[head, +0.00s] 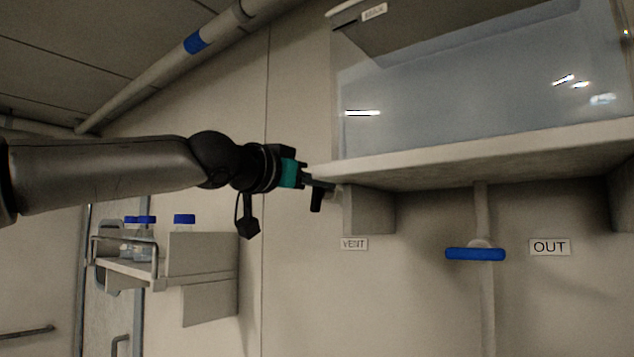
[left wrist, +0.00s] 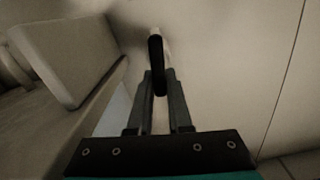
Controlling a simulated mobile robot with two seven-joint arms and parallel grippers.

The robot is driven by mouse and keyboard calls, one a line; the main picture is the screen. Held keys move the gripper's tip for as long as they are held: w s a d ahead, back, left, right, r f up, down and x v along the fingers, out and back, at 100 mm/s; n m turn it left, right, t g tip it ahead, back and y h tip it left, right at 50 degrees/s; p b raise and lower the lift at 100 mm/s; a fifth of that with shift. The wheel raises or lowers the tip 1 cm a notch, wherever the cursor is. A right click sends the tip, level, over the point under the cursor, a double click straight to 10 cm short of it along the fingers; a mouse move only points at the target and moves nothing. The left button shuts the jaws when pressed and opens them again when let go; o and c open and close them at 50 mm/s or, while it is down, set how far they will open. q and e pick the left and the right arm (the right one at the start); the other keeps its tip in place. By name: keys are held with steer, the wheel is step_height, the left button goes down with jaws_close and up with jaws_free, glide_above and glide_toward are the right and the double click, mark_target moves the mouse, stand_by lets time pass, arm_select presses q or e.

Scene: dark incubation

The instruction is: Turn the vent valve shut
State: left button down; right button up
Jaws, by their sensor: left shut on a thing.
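My left gripper (head: 316,186) reaches in from the left, below the front edge of the shelf and up and left of the VENT label (head: 354,244). In the left wrist view its two fingers (left wrist: 158,82) are closed around a dark, narrow handle, the vent valve handle (left wrist: 156,55), standing out from the pale wall. My right gripper is not in view.
A shelf (head: 480,158) with a glass-fronted cabinet (head: 450,95) overhangs the valve, with a bracket (head: 369,212) close by. A blue OUT valve handle (head: 475,254) sits crosswise on its pipe at right. A small rack (head: 205,270) with blue-capped bottles (head: 184,219) stands lower left.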

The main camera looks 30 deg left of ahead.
arm_select(q)
steer(key=m, duration=0.4)
steer(key=shift+d+f+m, duration=0.15)
steer(key=shift+d+m, duration=0.15)
steer(key=shift+d, duration=0.05)
steer(key=m, duration=0.5)
steer(key=d+f+m, duration=0.1)
steer(key=m, duration=0.2)
steer(key=shift+s+f+m, duration=0.1)
steer(key=shift+f+m, duration=0.1)
steer(key=shift+m, duration=0.7)
steer(key=shift+f+m, duration=0.15)
steer(key=shift+m, duration=0.75)
steer(key=c, duration=0.8)
jaws_free()
steer(key=shift+c, duration=0.2)
steer(key=shift+s, duration=0.1)
